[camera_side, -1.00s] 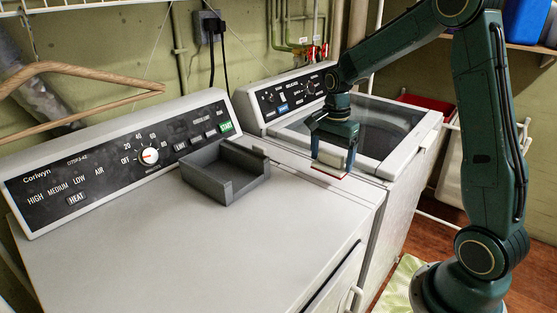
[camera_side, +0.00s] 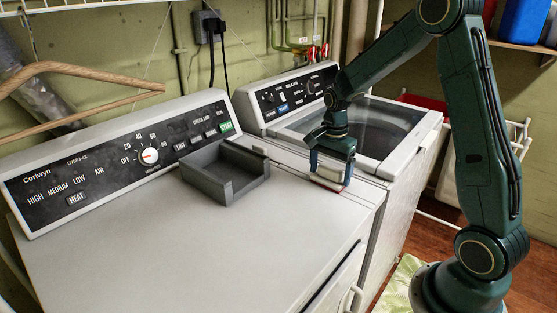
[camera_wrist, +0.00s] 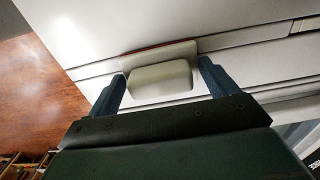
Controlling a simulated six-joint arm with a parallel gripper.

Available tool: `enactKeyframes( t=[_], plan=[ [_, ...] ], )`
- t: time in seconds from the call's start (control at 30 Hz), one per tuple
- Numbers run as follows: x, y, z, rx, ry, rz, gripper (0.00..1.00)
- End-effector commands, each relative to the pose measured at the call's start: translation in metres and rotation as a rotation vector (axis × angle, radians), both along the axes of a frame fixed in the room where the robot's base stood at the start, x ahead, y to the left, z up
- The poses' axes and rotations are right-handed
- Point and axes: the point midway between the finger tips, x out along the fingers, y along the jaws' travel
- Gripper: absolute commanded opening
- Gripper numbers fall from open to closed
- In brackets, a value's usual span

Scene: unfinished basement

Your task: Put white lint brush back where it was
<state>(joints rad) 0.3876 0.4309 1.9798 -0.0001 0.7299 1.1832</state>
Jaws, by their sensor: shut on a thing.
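The white lint brush (camera_side: 328,178) with a red edge along its underside is at the right end of the near machine's top, by the seam with the washer. My gripper (camera_side: 331,166) points down and is shut on it. In the wrist view the brush's pale block-like handle (camera_wrist: 160,82) sits between my two fingers (camera_wrist: 163,85), with the red edge just beyond. I cannot tell whether the brush touches the surface or is slightly above it. A dark grey open tray (camera_side: 205,186) stands left of my gripper, below the control panel, and looks empty.
The near machine's white top (camera_side: 200,255) is bare in front of the tray. The washer with its glass lid (camera_side: 375,125) stands at the right. A wooden hanger (camera_side: 85,72) hangs at upper left. The raised control panel (camera_side: 120,160) borders the back.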

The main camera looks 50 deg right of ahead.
Motion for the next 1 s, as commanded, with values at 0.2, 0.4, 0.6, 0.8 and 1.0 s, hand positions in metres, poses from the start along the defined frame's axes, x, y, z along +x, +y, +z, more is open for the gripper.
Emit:
enactKeyframes(
  t=[0.2, 0.4, 0.6, 0.8, 1.0],
  plan=[
    [0.000, 0.000, -0.002, 0.000, 0.001, 0.000, 1.00],
    [0.000, 0.000, -0.001, 0.000, 0.000, 0.000, 1.00],
    [0.000, 0.000, 0.006, -0.001, -0.002, 0.000, 1.00],
    [0.001, 0.000, 0.028, -0.001, -0.003, 0.000, 1.00],
    [0.001, 0.000, 0.059, -0.002, -0.004, 0.000, 1.00]
  ],
)
